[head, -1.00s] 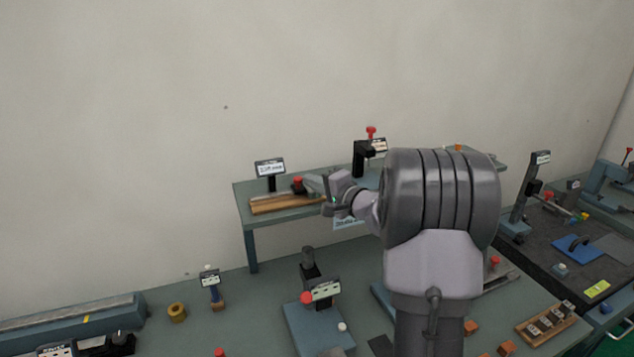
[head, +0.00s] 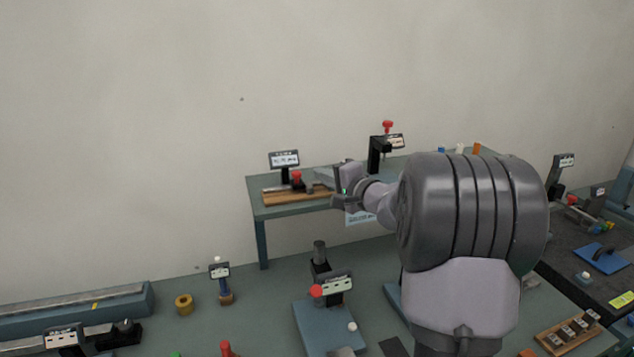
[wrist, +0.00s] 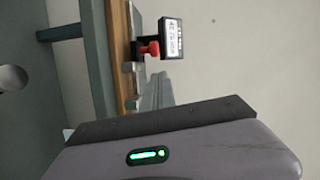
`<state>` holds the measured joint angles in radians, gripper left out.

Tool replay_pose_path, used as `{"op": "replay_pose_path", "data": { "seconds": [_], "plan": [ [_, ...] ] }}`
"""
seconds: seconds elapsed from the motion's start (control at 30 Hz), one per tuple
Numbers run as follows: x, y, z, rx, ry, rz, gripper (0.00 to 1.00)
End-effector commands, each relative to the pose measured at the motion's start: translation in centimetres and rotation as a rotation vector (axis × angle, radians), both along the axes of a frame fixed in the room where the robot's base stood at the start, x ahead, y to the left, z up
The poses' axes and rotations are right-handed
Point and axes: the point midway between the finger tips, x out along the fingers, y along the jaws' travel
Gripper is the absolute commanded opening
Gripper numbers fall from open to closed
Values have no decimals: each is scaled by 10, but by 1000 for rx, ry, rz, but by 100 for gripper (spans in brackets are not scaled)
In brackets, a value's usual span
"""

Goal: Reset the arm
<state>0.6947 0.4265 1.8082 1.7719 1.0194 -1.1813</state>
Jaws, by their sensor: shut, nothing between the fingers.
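My arm (head: 470,210) fills the right of the head view and reaches left toward a raised teal shelf. My gripper (head: 322,186) is at its end, beside the shelf's left half, with its fingers together and nothing visible between them. In the wrist view the gripper fingers (wrist: 158,90) also show closed, pointing toward a red knob. That red knob (head: 296,177) stands by a wooden board (head: 285,196) and a small display (head: 284,159) on the shelf. The knob (wrist: 150,49) and display (wrist: 171,38) appear sideways in the wrist view. I cannot tell whether the fingers touch the board.
The raised shelf (head: 262,212) also bears a black stand (head: 376,155) with a red knob. Below are a blue-grey plate fixture (head: 318,325), a yellow ring (head: 184,304) and a long rail (head: 70,308). A dark table (head: 570,245) is at right. The wall is bare.

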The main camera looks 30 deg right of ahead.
Motion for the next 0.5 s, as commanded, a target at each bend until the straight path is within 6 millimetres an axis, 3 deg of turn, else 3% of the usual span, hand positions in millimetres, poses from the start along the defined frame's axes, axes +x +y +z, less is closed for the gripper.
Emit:
{"op": "replay_pose_path", "data": {
  "seconds": [0.1, 0.23, 0.37, 0.5],
  "plan": [
    [-37, -5, 5, 0, -1, -4, 0],
    [-71, -6, 9, -1, 0, -3, 0],
    [-92, -8, 12, 0, 0, -2, 0],
    [-100, -7, 12, 0, 0, 0, 0]
  ]
}}
